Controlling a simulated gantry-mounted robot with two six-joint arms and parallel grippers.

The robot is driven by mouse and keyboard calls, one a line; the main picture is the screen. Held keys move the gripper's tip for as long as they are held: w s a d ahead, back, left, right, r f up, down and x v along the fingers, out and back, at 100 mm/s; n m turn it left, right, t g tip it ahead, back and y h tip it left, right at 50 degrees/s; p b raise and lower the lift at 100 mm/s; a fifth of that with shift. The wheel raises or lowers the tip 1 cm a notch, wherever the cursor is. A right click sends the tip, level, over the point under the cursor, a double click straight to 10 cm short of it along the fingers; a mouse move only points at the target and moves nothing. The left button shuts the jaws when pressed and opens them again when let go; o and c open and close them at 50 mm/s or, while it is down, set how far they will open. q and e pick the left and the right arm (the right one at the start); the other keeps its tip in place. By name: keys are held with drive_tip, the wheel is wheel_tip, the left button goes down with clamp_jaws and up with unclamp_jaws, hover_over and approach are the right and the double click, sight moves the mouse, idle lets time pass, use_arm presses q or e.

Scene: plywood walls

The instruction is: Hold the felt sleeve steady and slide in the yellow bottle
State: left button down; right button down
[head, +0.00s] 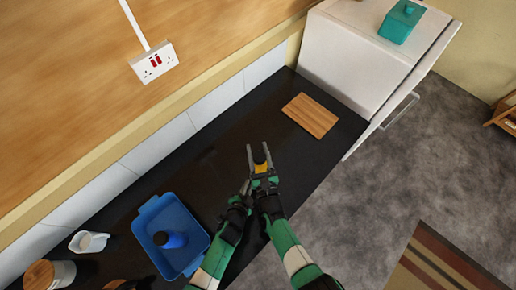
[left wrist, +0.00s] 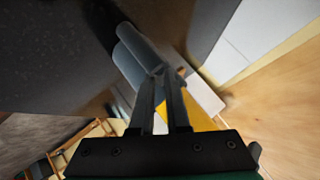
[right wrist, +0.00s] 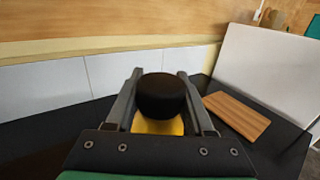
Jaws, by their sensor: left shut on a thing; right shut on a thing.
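The yellow bottle (head: 261,169) has a black cap and stands between the fingers of my right gripper (head: 258,150), which is shut on it. The right wrist view shows the cap in front and the yellow body (right wrist: 158,127) behind it. My left gripper (head: 246,186) is just below and left of the right one. In the left wrist view its fingers are close together by a grey rounded piece (left wrist: 138,62), apparently the felt sleeve. Part of the yellow bottle (left wrist: 202,118) shows beside those fingers.
A blue tray (head: 150,205) with a blue item (head: 170,240) lies on the dark counter at lower left, by a white mug (head: 88,241). A wooden board (head: 310,115) lies toward the white fridge (head: 350,50). The counter between tray and board is mostly clear.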

drive_tip(key=shift+c, duration=1)
unclamp_jaws()
use_arm(q)
drive_tip(key=c, duration=0.8)
unclamp_jaws()
drive_tip(key=shift+s, duration=0.1)
drive_tip(key=v, duration=1.2)
